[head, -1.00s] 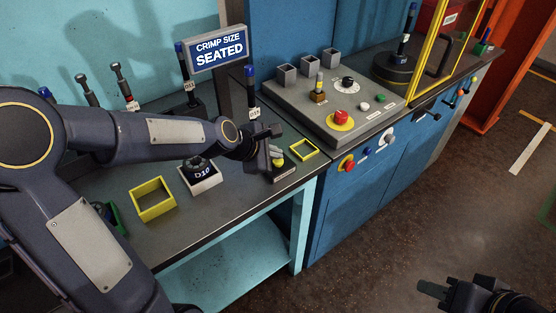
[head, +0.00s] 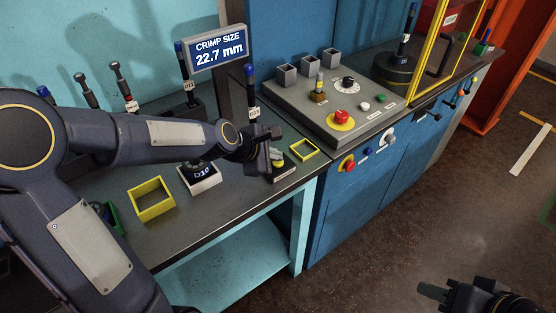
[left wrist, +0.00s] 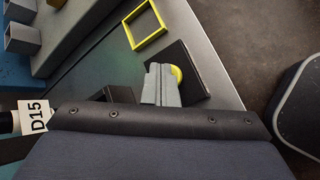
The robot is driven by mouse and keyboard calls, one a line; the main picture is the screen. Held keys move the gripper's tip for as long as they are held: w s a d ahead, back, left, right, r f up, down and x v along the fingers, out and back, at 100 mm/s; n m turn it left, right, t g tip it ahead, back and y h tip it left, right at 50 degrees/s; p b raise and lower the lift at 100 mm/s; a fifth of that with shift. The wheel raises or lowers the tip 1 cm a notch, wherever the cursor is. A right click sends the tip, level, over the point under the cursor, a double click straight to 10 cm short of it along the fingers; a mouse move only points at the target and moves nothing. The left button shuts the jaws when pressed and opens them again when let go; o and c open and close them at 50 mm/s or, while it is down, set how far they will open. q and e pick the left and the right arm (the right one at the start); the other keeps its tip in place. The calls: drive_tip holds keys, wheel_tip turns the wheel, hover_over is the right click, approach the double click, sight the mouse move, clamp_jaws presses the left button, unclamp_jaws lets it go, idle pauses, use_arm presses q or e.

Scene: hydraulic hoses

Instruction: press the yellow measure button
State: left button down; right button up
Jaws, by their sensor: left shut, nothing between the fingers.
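The yellow measure button (left wrist: 177,75) sits on a small dark box at the bench's front edge. In the left wrist view it shows partly, with the fingers of my left gripper (left wrist: 160,84) covering its left part. In the head view my left gripper (head: 276,157) is shut and empty, right at the button; whether the tips touch it I cannot tell. The display (head: 219,50) above the bench reads "CRIMP SIZE 22.7 mm". My right gripper (head: 432,291) is at the lower right, over the floor, away from the bench; its finger gap is unclear.
A yellow square frame (head: 304,149) lies right of the button box. A D10 die stands in a white holder (head: 204,182), with a yellow open box (head: 152,203) to its left. A grey control panel with a red button (head: 341,118) is to the right.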

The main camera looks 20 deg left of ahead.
sight(274, 163)
use_arm(q)
drive_tip(key=shift+r+p, duration=0.85)
drive_tip(key=shift+p, duration=0.05)
wheel_tip(274, 163, up, 5)
drive_tip(key=p, duration=0.5)
drive_tip(key=shift+r, duration=0.1)
idle(0.6)
